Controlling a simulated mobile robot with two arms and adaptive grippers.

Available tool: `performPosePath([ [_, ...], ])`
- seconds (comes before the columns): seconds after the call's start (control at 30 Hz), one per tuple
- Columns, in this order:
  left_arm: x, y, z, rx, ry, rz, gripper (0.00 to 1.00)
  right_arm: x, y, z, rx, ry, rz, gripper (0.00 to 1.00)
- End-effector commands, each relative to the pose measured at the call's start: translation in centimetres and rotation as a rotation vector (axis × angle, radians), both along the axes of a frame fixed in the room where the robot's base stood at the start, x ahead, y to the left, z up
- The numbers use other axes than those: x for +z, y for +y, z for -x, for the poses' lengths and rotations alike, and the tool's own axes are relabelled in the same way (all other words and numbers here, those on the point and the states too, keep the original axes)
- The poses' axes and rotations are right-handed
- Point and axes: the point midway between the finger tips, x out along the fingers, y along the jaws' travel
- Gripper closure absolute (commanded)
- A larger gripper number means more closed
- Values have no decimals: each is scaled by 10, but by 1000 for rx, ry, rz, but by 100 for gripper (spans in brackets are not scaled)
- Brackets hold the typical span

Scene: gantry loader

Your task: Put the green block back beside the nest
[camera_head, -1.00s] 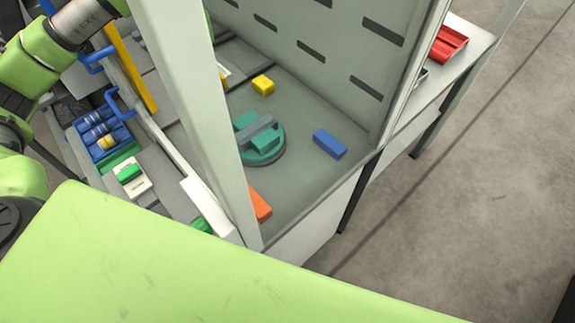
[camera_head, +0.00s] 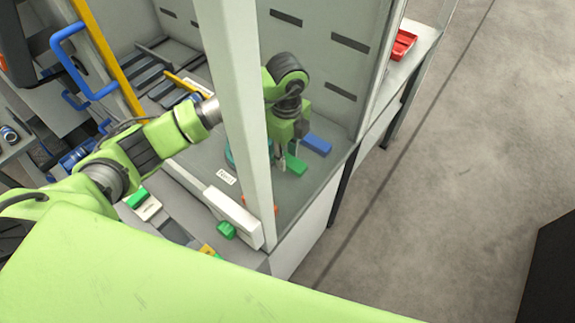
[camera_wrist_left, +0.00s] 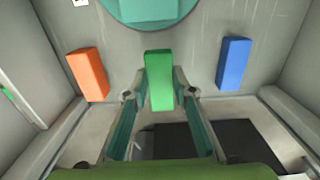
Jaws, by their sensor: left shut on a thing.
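The green block (camera_head: 296,163) is between the fingers of my left gripper (camera_head: 284,162), inside the machine enclosure. In the left wrist view the green block (camera_wrist_left: 159,78) lies between the fingertips of the left gripper (camera_wrist_left: 160,96), which is shut on it. Whether the block touches the floor is not clear. A round teal nest (camera_wrist_left: 190,12) with a teal block on it is ahead of the green block, apart from it. In the head view the nest (camera_head: 232,152) is mostly hidden by the post and arm. My right gripper is not in view.
A blue block (camera_wrist_left: 234,63) lies right of the green block and an orange block (camera_wrist_left: 88,73) lies left, with bare floor between. A white upright post (camera_head: 240,110) stands in front of my arm. A red tray (camera_head: 403,44) is on the shelf outside.

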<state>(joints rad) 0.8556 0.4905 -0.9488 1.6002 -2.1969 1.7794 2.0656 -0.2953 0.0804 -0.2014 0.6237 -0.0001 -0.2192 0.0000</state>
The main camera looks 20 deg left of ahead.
Motion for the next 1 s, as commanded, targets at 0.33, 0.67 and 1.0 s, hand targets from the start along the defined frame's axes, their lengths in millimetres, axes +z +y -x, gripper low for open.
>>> performPosePath([
  [0.33, -40, 0, 0, 1, 2, 0, 98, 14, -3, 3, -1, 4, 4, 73],
  [0.67, -50, 0, 0, -1, -1, 1, 98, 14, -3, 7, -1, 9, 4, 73],
  [1.0, -52, 0, 0, -1, 0, 0, 59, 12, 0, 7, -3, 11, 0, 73],
])
